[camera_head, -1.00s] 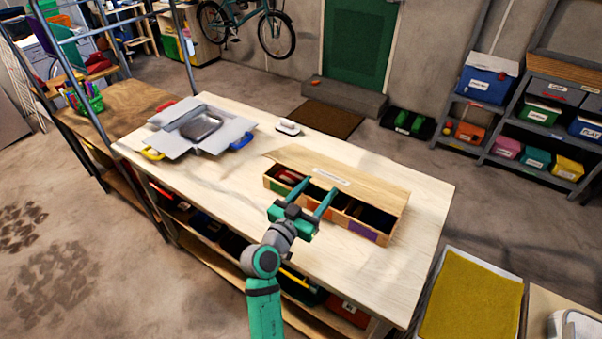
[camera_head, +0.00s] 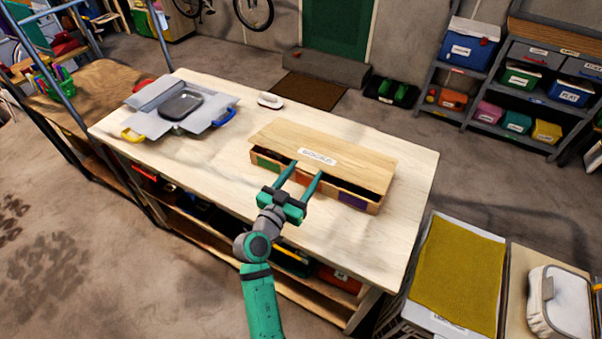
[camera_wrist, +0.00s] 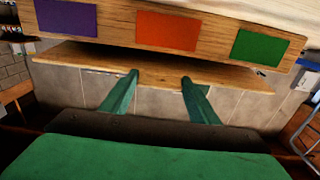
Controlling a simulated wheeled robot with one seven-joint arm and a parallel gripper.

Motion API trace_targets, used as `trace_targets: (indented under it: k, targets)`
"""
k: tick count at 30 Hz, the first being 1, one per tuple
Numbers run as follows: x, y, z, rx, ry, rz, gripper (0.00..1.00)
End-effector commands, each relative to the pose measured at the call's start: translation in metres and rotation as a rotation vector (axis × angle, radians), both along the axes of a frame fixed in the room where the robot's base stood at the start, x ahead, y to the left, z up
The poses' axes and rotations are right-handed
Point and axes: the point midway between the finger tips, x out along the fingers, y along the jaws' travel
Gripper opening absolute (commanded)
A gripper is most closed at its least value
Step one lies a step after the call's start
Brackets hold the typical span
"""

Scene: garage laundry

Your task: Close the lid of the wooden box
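The wooden box (camera_head: 373,207) stands on the workbench, with green, orange and purple patches on its front. Its lid (camera_head: 290,134), with a white label, is tilted low over the box. A dark gap shows under the lid's front edge, widest toward the right; the contents are mostly hidden. My gripper (camera_head: 299,175) is at the front of the box, its two fingers apart with nothing between them. In the wrist view, the fingertips (camera_wrist: 160,75) reach the lid's edge (camera_wrist: 100,58), and the box front (camera_wrist: 110,27) lies above; I cannot tell if they touch.
The pale workbench (camera_head: 235,190) has free room left of and in front of the box. A grey flapped container (camera_head: 160,95) stands at the back left, and a small white-topped object (camera_head: 270,100) lies behind the box. A yellow-topped surface (camera_head: 458,275) stands at the lower right.

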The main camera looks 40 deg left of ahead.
Motion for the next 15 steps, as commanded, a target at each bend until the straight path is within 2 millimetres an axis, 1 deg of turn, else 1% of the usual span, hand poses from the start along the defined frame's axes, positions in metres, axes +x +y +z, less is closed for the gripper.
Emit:
trace_targets:
  k: [1, 2, 11, 15]
  targets:
    - [0.001, -0.002, -0.001, -0.002, 0.003, -0.005, 0.66]
    - [0.001, -0.002, -0.001, -0.002, 0.002, -0.004, 0.73]
    - [-0.001, 0.0, 0.0, 0.0, -0.001, 0.001, 0.73]
    - [-0.01, 0.0, 0.0, -0.001, -0.001, 0.002, 0.73]
